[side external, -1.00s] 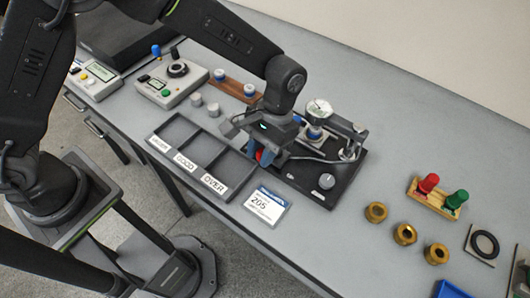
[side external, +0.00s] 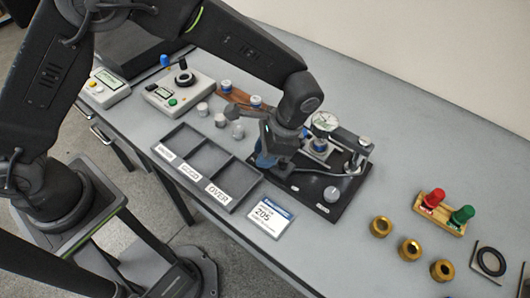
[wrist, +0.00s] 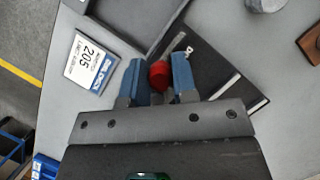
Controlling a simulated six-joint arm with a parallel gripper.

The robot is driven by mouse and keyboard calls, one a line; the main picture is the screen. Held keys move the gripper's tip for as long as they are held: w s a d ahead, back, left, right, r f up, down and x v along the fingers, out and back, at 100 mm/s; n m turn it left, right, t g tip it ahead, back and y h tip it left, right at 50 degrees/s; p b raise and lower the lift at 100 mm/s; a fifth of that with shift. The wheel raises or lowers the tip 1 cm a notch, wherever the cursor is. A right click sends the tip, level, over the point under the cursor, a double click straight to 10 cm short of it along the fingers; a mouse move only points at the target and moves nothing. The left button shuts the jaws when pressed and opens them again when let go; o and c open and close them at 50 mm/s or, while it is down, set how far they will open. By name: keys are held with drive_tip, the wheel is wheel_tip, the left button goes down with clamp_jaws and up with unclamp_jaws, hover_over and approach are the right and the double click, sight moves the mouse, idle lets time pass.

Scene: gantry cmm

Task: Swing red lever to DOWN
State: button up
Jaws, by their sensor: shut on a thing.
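The red lever's round knob (wrist: 159,75) sits between the two blue fingertips of my gripper (wrist: 157,72) in the wrist view. My gripper is shut on the knob. In the side view my gripper (side external: 265,158) is low at the left end of the black fixture plate (side external: 330,210), beside the compartment tray. The red knob is hidden there behind the fingers and wrist. The DOWN marking cannot be made out.
The fixture carries a dial gauge (side external: 325,122) and a clamp arm, close right of my gripper. The grey tray (side external: 232,206) is close left. A card marked 205 (side external: 266,217) lies in front. Brass rings (side external: 410,249) and red and green plugs stand right.

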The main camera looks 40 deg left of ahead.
idle(0.5)
drive_tip(key=o, duration=0.8)
drive_tip(key=shift+o, duration=0.2)
drive_tip(key=v, duration=1.4)
drive_tip(key=shift+a, duration=0.1)
